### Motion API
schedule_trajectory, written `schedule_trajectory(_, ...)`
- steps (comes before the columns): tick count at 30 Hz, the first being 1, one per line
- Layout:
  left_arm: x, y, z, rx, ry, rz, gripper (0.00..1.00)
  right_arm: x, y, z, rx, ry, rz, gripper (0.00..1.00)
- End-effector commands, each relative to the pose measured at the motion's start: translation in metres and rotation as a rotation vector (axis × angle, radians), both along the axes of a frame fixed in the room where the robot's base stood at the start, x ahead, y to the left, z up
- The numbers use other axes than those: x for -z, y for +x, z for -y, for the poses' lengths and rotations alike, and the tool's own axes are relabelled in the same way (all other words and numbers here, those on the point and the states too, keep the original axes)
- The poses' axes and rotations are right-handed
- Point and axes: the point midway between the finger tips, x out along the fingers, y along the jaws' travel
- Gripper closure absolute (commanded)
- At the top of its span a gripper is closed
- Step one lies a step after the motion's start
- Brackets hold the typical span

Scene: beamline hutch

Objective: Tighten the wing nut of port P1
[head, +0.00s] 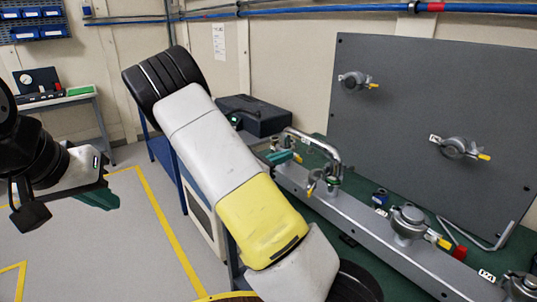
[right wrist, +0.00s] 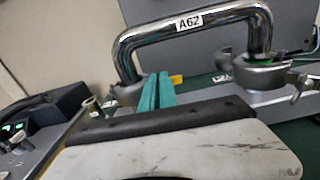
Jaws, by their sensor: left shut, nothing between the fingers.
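A shiny U-shaped pipe (head: 325,145) stands on the grey rail; it is labelled A62 in the right wrist view (right wrist: 190,27). Each foot of the pipe sits in a metal clamp; the left clamp (right wrist: 128,92) is partly hidden by my fingers. A yellow wing nut tip (right wrist: 177,80) shows just right of my right gripper's green fingertips (right wrist: 158,82), close to or touching them. In the head view my right gripper (head: 283,157) is at the pipe's left foot. Its fingers lie close together; whether they hold the nut is unclear. My left gripper (head: 108,203) is shut and empty, far left. No P1 label is legible.
The rail (head: 375,240) carries another clamped port (head: 408,220) with a yellow tip. A grey panel (head: 430,110) with two clamped fittings rises behind. A dark box (head: 255,115) stands at the rail's left end. A bent rod (head: 485,242) lies right. Open floor is left.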

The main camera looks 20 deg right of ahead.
Motion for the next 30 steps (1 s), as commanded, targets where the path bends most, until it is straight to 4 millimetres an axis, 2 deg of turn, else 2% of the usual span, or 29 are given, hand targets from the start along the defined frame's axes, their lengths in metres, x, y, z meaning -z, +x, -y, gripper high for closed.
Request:
schedule_trajectory(8, 0.000, 0.000, 0.000, 0.000, 0.000, 0.000, 1.00, 0.000, -0.002, 0.001, 0.000, 0.050, 0.146, 1.00)
schedule_trajectory(30, 0.000, 0.000, 0.000, 0.000, 0.000, 0.000, 1.00, 0.007, -0.013, 0.004, 0.000, 0.280, 0.799, 1.00)
